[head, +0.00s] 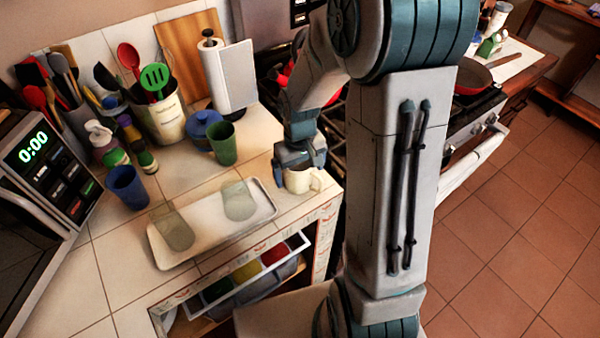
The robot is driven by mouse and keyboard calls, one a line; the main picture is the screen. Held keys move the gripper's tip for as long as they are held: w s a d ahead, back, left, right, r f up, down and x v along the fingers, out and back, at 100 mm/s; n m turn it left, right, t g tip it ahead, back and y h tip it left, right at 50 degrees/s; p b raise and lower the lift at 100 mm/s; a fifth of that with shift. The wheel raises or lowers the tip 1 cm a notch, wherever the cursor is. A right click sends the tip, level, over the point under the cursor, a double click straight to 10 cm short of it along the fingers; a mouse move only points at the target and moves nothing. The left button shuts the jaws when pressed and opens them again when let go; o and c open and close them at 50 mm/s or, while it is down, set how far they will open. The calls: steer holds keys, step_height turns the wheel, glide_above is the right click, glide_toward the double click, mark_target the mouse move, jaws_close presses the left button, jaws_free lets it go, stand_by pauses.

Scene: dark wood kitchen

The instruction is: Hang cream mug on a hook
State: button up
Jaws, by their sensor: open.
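The cream mug (301,181) stands upright on the tiled counter near its right front corner, with its handle towards the right. My gripper (300,164) is directly above the mug, pointing down, with its jaws open at the rim. The gripper hides part of the mug's top, and I cannot tell whether the fingers touch it. No hook can be made out in this view.
A white tray (210,244) with two clear glasses lies left of the mug. A blue cup (127,187) is further left. An open drawer (246,272) juts out below the counter's front edge.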

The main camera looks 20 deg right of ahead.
steer(key=shift+f, duration=0.6)
steer(key=c, duration=1.3)
steer(key=shift+o, duration=0.2)
steer(key=shift+r, duration=0.1)
steer(key=shift+r, duration=0.45)
steer(key=r, duration=0.3)
steer(key=shift+d+r+b, duration=0.2)
steer(key=shift+d+b, duration=0.05)
steer(key=shift+b, duration=0.1)
steer(key=s+d+r+b, duration=0.1)
steer(key=d+r, duration=0.5)
steer(key=d, duration=0.5)
steer(key=shift+s+r, duration=0.3)
steer(key=shift+s, duration=0.1)
